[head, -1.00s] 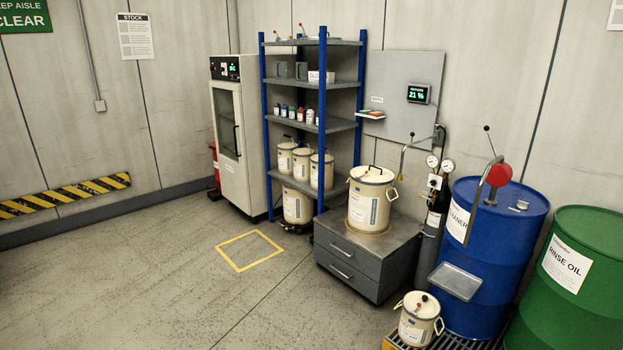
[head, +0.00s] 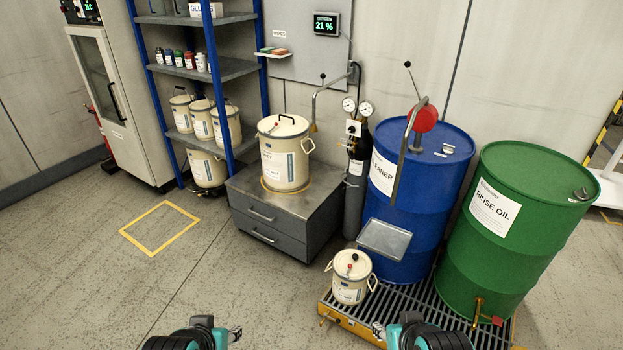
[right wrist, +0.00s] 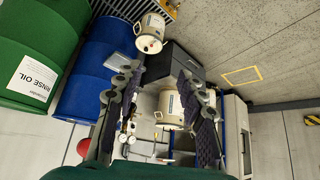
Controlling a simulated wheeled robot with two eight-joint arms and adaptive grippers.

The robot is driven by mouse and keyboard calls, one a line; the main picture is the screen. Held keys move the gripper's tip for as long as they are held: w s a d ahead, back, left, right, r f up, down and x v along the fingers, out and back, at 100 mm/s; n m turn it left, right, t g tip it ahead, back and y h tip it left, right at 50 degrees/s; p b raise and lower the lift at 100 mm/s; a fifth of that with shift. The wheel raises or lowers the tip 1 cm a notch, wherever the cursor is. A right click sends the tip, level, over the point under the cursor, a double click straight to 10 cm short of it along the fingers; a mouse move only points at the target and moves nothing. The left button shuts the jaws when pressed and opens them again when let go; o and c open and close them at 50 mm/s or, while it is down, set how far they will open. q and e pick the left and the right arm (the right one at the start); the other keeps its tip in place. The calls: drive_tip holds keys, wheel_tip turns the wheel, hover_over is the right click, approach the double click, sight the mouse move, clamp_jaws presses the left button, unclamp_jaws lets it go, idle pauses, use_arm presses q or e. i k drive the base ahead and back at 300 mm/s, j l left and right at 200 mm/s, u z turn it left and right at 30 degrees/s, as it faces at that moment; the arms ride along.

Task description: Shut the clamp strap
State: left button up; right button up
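A dark gas cylinder (head: 355,185) with two gauges (head: 357,107) stands upright between the drawer cabinet and the blue drum. I cannot make out a clamp strap on it at this size. My left gripper (head: 234,335) shows only in part at the bottom edge of the head view, well in front of the cylinder; its fingers are not clear. My right gripper (head: 379,331) is also cut off at the bottom edge there. In the right wrist view the right gripper (right wrist: 155,88) has its two fingers spread wide, with nothing between them.
A blue drum (head: 420,215) and a green drum (head: 525,240) stand on a slatted pallet (head: 400,320), with a small cream pail (head: 352,290) at its front. A grey cabinet (head: 252,228) bears a cream canister (head: 284,155). Floor at left is clear.

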sight(344, 188)
drive_tip(key=i+l, duration=0.2)
drive_tip(key=l, duration=0.15)
drive_tip(key=i+l+z, duration=0.1)
drive_tip(key=i+l, duration=0.15)
drive_tip(key=i+j, duration=0.25)
drive_tip(key=i+j+z, duration=0.15)
drive_tip(key=j, duration=0.35)
drive_tip(key=i+j, duration=0.3)
drive_tip(key=i+j+z, duration=0.15)
drive_tip(key=j, duration=0.3)
drive_tip(key=i+j, duration=0.25)
drive_tip(key=j, duration=0.15)
drive_tip(key=i+j+z, duration=0.15)
drive_tip(key=j, duration=0.3)
drive_tip(key=i+j, duration=0.2)
drive_tip(key=j, duration=0.2)
drive_tip(key=i+j+z, duration=0.1)
drive_tip(key=j, duration=0.35)
drive_tip(key=i, duration=0.55)
